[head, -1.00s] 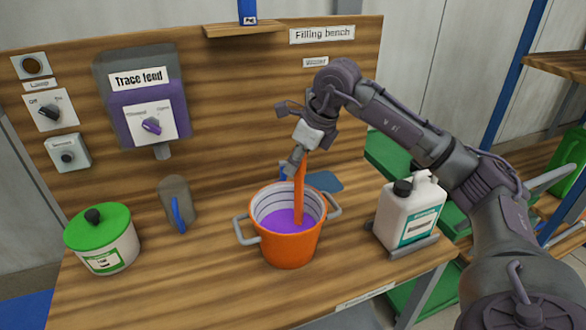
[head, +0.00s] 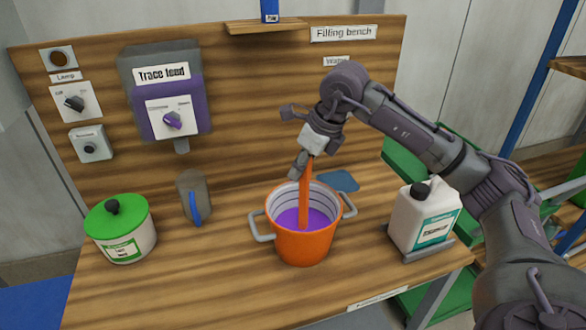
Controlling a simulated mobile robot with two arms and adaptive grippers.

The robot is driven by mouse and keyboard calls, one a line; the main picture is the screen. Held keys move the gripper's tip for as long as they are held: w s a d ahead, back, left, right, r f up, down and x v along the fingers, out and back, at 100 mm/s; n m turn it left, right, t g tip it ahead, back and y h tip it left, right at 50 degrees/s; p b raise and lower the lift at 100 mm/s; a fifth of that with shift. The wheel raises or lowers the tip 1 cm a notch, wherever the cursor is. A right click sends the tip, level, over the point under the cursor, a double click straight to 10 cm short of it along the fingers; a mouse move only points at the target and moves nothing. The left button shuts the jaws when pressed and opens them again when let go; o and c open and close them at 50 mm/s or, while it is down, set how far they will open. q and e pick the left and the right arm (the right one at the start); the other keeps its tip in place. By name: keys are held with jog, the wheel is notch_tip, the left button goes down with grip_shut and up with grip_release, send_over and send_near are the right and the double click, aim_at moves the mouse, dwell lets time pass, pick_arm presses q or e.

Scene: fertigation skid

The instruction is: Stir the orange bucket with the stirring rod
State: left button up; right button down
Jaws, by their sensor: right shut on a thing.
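The orange bucket (head: 305,248) stands on the wooden bench, with a grey handle on each side and purple liquid inside. The orange stirring rod (head: 305,195) stands nearly upright in it, its lower end hidden in the liquid. My right gripper (head: 303,163) is above the bucket, shut on the upper part of the stirring rod. My left gripper is not in view.
A white canister (head: 424,218) stands on a grey tray right of the bucket. A green-lidded pot (head: 122,238) and a grey jug (head: 191,196) with a blue handle stand to the left. The trace feed tank (head: 165,95) hangs on the back panel. Bench front is clear.

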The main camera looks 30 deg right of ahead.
jog(key=shift+r, duration=0.1)
notch_tip(320, 180, up, 15)
jog(key=p, duration=1.1)
dwell(0.6)
notch_tip(320, 180, up, 5)
jog(key=p, duration=0.4)
dwell(0.4)
